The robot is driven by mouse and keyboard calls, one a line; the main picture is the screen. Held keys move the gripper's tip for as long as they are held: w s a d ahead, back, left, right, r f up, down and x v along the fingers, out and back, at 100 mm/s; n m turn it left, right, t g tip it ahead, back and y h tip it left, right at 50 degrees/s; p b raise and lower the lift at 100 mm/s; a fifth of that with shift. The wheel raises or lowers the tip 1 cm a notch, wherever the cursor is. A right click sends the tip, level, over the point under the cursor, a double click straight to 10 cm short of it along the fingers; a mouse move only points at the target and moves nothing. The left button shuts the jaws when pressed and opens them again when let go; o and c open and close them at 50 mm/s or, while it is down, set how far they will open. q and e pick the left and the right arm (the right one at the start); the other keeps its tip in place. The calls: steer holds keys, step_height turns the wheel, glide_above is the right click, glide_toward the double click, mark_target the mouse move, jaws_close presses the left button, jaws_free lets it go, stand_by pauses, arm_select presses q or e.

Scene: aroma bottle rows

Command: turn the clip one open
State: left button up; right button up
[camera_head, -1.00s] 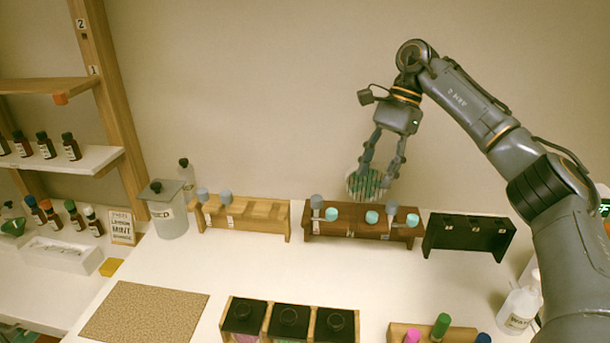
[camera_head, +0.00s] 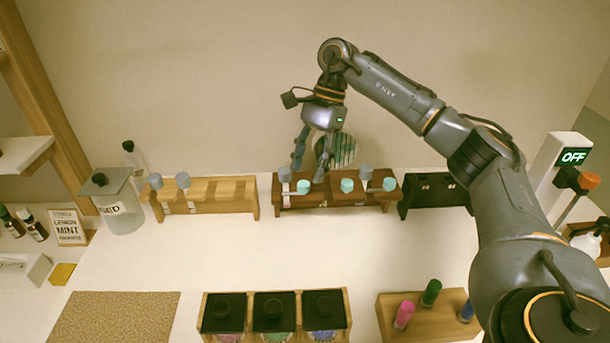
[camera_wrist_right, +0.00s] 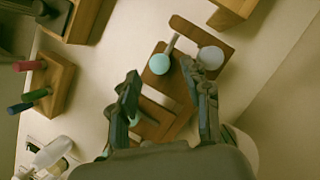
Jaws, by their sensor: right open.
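A dark brown rack (camera_head: 335,202) stands near the wall, with teal knobs and grey knobs along its top. The frames show no label telling which clip is number one. My right gripper (camera_head: 308,172) is open, pointing down over the rack's left part by the left teal knob (camera_head: 303,187) and left grey knob (camera_head: 284,174). In the right wrist view a teal knob (camera_wrist_right: 159,64) appears between the open fingers, and a grey knob (camera_wrist_right: 210,58) lies just beyond the right finger. I cannot tell whether any finger touches a knob. My left gripper is out of view.
A light wooden rack (camera_head: 215,193) with grey knobs stands to the left, a black rack (camera_head: 430,192) to the right. A striped round disc (camera_head: 345,150) is behind the gripper. Black-lidded jars (camera_head: 274,310) stand in front. The white counter between is clear.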

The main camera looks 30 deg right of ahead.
mark_target(304, 183)
steer(key=shift+s+a+f, duration=0.1)
steer(key=shift+a+f, duration=0.15)
steer(key=shift+f, duration=0.35)
steer(key=shift+a+f, duration=0.15)
steer(key=shift+f, duration=0.2)
steer(key=shift+s+a+f, duration=0.1)
steer(key=shift+f, duration=0.35)
jaws_close()
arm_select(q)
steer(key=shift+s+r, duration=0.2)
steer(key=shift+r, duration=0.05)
